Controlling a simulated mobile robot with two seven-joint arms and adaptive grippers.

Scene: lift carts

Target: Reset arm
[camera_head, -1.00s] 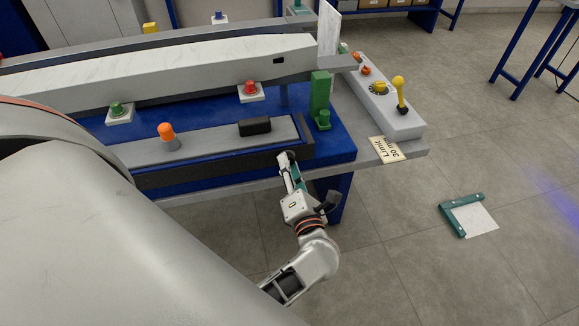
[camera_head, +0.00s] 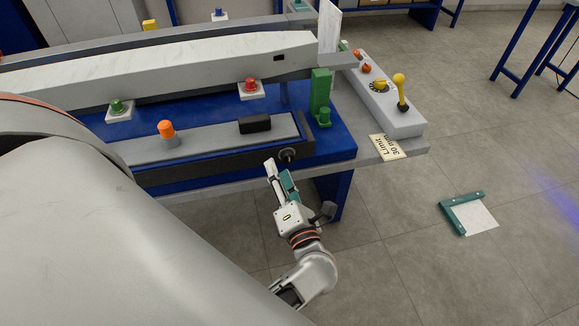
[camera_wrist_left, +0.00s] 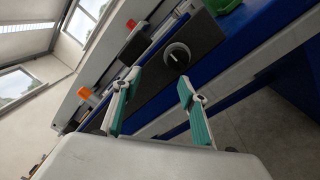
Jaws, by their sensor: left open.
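My left gripper (camera_head: 280,172) is open and empty, just off the front edge of the workbench. In the left wrist view its two green-padded fingers (camera_wrist_left: 160,80) are spread apart with nothing between them. A round black knob (camera_head: 287,155) sits on the dark front face of the bench, just beyond the fingertips. The knob also shows in the left wrist view (camera_wrist_left: 177,56), ahead of the fingers, and looks apart from them. My right gripper is not in view.
The bench carries an orange knob (camera_head: 166,130), a black block (camera_head: 255,125), green (camera_head: 117,107) and red (camera_head: 250,86) buttons and a green upright (camera_head: 320,95). A grey control box with a yellow lever (camera_head: 400,88) stands at right. The floor (camera_head: 400,260) at right is mostly clear.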

